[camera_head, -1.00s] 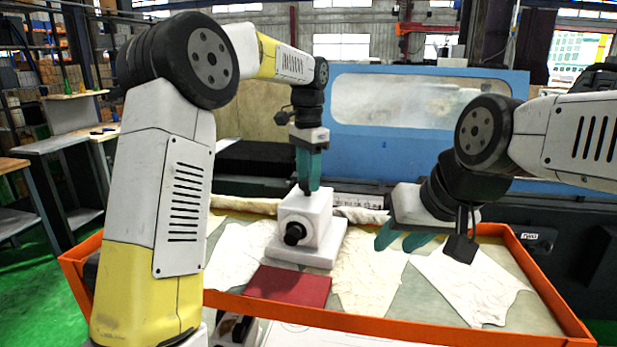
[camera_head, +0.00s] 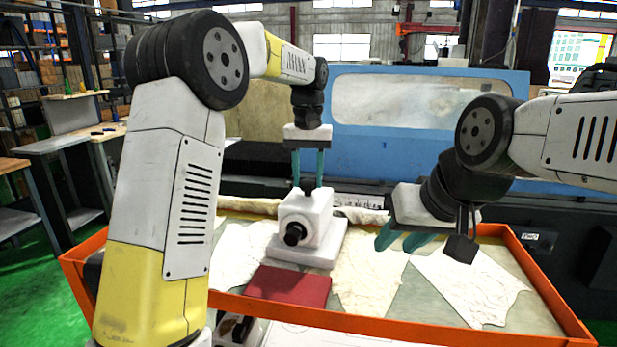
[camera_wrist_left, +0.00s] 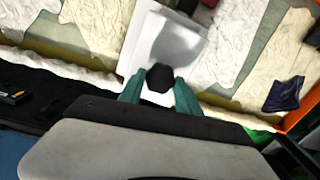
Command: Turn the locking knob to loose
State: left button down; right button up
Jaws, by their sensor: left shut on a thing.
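A white block fixture (camera_head: 312,222) stands on a white base plate in the tray, with a black round knob (camera_head: 294,233) on its front face. A small dark locking knob (camera_head: 307,189) sits on top of the block. My left gripper (camera_head: 308,184) points straight down over the block, its two teal fingers on either side of the top knob. In the left wrist view the dark knob (camera_wrist_left: 160,78) lies between the fingertips (camera_wrist_left: 160,90), and the fingers are shut on it. My right gripper (camera_head: 405,240) hangs over the tray to the right, fingers apart and empty.
The orange-rimmed tray (camera_head: 400,332) holds white cloths (camera_head: 470,285) and a red block (camera_head: 288,286) in front of the fixture. A blue machine (camera_head: 430,120) with a window stands behind. A dark blue item (camera_wrist_left: 283,95) lies near the tray edge.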

aim_at(308, 181)
pick_arm(q)
jog(key=shift+r+n, duration=0.15)
jog(key=shift+n, duration=0.95)
jog(key=c, duration=0.8)
grip_release()
jog(key=shift+c, duration=0.2)
notch_tip(308, 181, up, 8)
jog(key=shift+f, duration=0.25)
jog(key=shift+r, duration=0.1)
